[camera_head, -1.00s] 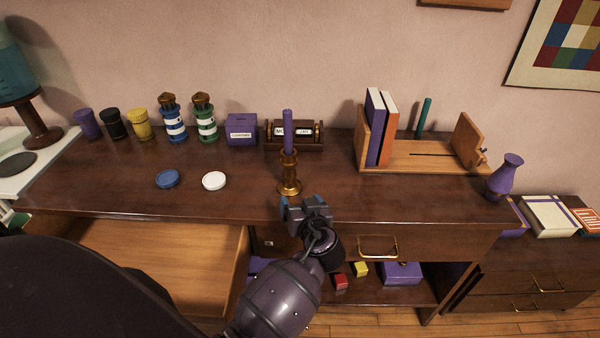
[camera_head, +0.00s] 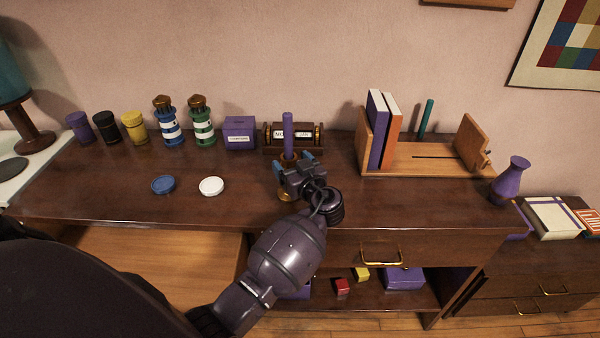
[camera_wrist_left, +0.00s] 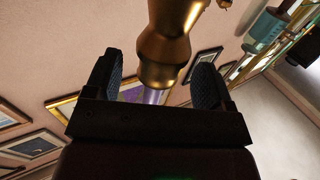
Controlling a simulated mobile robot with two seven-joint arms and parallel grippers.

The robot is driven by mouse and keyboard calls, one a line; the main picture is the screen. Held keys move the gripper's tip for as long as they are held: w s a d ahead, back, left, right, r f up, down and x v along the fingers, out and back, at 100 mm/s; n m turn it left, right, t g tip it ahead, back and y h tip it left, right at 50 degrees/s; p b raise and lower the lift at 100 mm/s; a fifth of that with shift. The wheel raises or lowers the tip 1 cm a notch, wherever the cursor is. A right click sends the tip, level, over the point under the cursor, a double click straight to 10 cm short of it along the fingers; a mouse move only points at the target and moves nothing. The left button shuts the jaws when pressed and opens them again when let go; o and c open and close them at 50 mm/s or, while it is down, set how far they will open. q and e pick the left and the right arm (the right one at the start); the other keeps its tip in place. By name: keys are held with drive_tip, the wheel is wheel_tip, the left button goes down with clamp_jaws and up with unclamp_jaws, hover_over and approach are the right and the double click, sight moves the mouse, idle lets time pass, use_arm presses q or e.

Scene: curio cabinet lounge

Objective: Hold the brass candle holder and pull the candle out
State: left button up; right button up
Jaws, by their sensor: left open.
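The purple candle (camera_head: 288,130) stands upright in the brass candle holder (camera_head: 286,196) on the dark wooden cabinet top. My left gripper (camera_head: 292,163) is open at the holder's upper part, with its fingers to either side. It hides most of the holder's stem. In the left wrist view the brass holder (camera_wrist_left: 166,42) shows between the two open fingers, with a gap on each side. A bit of the purple candle (camera_wrist_left: 153,96) shows below it there. My right gripper is not in view.
Behind the candle stand a wooden calendar block (camera_head: 310,137) and a purple box (camera_head: 239,133). A blue lid (camera_head: 163,184) and a white lid (camera_head: 211,186) lie to the left. A wooden book rack (camera_head: 425,166) and a purple vase (camera_head: 510,180) stand right. An open drawer (camera_head: 150,262) juts out front left.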

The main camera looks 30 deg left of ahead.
use_arm(q)
drive_tip(key=shift+x, duration=1.3)
drive_tip(key=c, duration=1.1)
drive_tip(key=o, duration=0.4)
drive_tip(key=c, duration=0.6)
drive_tip(key=shift+c, duration=0.3)
drive_tip(key=shift+f, duration=0.1)
drive_tip(key=shift+f, duration=0.1)
drive_tip(key=shift+f+b, duration=0.1)
drive_tip(key=shift+b, duration=0.2)
